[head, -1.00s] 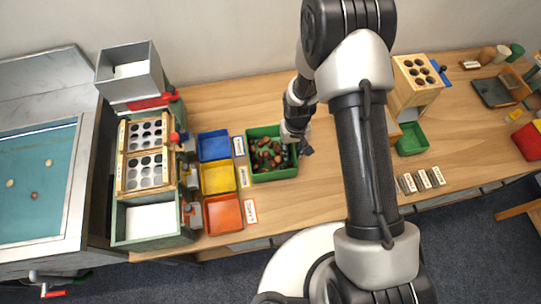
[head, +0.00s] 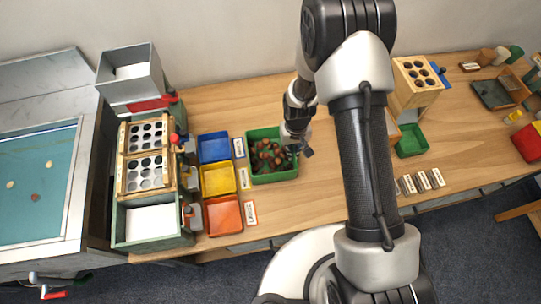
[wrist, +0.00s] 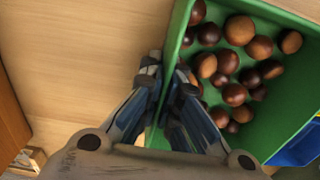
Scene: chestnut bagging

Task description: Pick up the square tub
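The square tub (head: 285,178) is green and holds several brown chestnuts. It is on the wooden bench, right of the coloured trays, and its green wall fills much of the wrist view (wrist: 262,128). My gripper (head: 300,146) is at the tub's right side in the head view. In the wrist view my gripper (wrist: 167,68) has one finger outside the wall and one inside. The fingers are close together with the rim pinched between them. The lower fingertips are partly hidden.
Blue (head: 214,147), yellow (head: 217,180) and orange (head: 223,215) trays stand left of the tub, with small label cards between. A smaller green tray (head: 411,140) sits right of my arm by a wooden stand (head: 410,95). The bench behind the tub is clear.

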